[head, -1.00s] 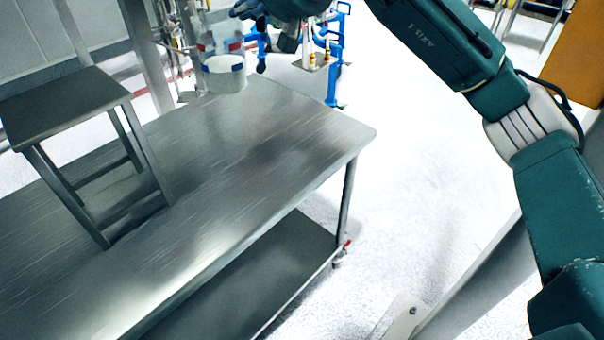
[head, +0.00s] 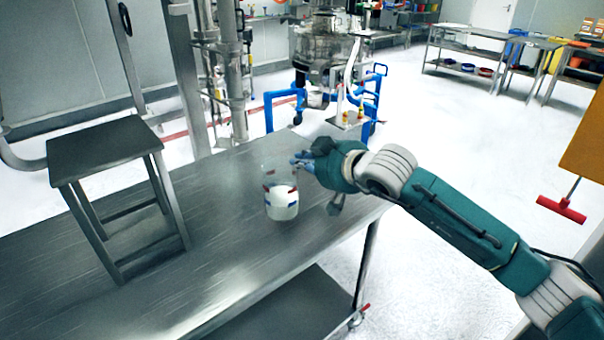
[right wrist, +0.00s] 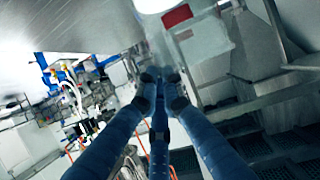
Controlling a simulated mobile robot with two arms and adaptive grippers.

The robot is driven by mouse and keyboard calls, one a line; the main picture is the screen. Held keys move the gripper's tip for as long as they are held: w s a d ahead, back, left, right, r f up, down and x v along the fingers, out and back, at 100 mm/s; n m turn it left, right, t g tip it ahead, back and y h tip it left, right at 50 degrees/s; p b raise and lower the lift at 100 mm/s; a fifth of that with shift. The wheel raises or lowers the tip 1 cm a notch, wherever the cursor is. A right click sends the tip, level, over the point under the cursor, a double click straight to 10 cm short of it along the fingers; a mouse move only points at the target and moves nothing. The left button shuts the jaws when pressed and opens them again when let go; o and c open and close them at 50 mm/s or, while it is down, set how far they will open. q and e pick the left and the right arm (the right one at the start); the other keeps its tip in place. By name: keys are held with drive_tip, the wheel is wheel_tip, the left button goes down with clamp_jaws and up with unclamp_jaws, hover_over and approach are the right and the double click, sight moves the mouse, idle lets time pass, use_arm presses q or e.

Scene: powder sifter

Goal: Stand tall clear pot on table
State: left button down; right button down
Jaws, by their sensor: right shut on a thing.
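The tall clear pot (head: 281,202) is upright in the head view, with white contents in its lower part and red and blue marks on its wall. It appears over the far right part of the steel table (head: 225,255); I cannot tell whether its base touches the top. My right gripper (head: 301,163) is shut on the pot's upper right side. In the right wrist view the fingers (right wrist: 162,82) close at the pot's wall (right wrist: 198,42), where a red mark and white contents show. My left gripper is not in view.
A small steel stool (head: 105,150) stands on the left of the table. Behind the table are a metal column (head: 232,75) and a vessel on a blue frame (head: 325,50). Bare table top lies between the stool and the pot.

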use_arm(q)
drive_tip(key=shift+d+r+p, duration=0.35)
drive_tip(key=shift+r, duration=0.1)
use_arm(e)
wheel_tip(320, 180, down, 4)
drive_tip(key=shift+f, duration=0.2)
drive_tip(key=shift+f+b, duration=0.2)
drive_tip(key=shift+b, duration=0.1)
drive_tip(key=c, duration=1.9)
unclamp_jaws()
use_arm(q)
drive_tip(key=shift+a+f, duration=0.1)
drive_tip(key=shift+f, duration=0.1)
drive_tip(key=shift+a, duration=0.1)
use_arm(e)
drive_tip(key=shift+r, duration=0.1)
